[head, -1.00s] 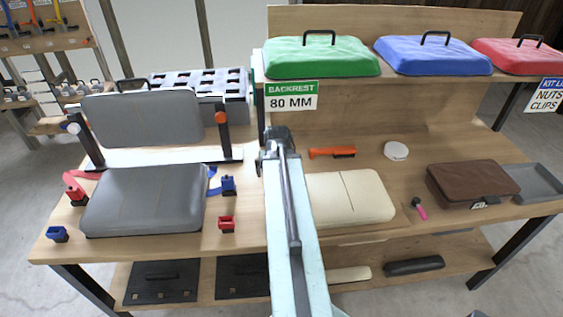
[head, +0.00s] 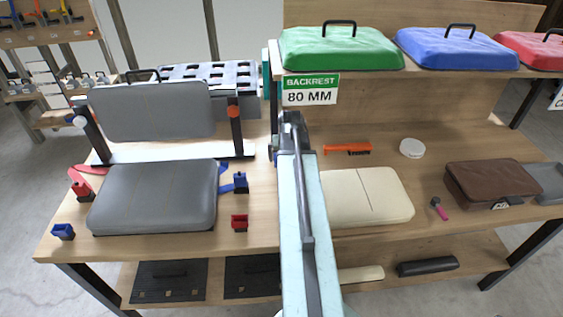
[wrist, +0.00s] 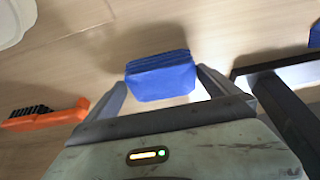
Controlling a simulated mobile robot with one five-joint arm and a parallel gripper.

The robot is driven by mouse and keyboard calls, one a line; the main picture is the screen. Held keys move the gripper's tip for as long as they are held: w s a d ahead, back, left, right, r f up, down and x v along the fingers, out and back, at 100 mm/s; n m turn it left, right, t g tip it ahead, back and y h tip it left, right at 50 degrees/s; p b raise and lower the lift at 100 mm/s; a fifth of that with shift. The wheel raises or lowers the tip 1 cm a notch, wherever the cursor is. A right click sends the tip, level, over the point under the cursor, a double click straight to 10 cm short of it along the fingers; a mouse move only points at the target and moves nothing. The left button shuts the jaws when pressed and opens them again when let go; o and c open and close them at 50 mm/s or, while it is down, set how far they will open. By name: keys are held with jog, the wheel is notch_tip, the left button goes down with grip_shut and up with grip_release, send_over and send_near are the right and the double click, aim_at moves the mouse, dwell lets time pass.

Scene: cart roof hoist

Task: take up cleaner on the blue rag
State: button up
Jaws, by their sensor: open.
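The blue rag (wrist: 160,75), a folded pad, is between the spread fingers of my gripper (wrist: 161,88) in the wrist view. My gripper is open, and I cannot tell whether either finger touches the rag. In the head view my gripper (head: 289,130) is mostly hidden by my arm at the middle of the bench, and the rag is hidden there. A round white tin (head: 411,148), which may hold the cleaner, sits on the bench to the right. Part of a white round thing, likely this tin, shows at the wrist view's upper left (wrist: 12,22).
An orange brush (head: 347,148) lies between my gripper and the tin; it also shows in the wrist view (wrist: 45,117). A cream pad (head: 375,197) lies in front. A grey seat and backrest stand (head: 152,195) is at left. Coloured cushions (head: 340,50) sit on the shelf above.

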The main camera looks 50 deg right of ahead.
jog(key=shift+w+f, duration=0.1)
jog(key=shift+f, duration=0.15)
jog(key=shift+c, duration=0.3)
jog(key=c, duration=1)
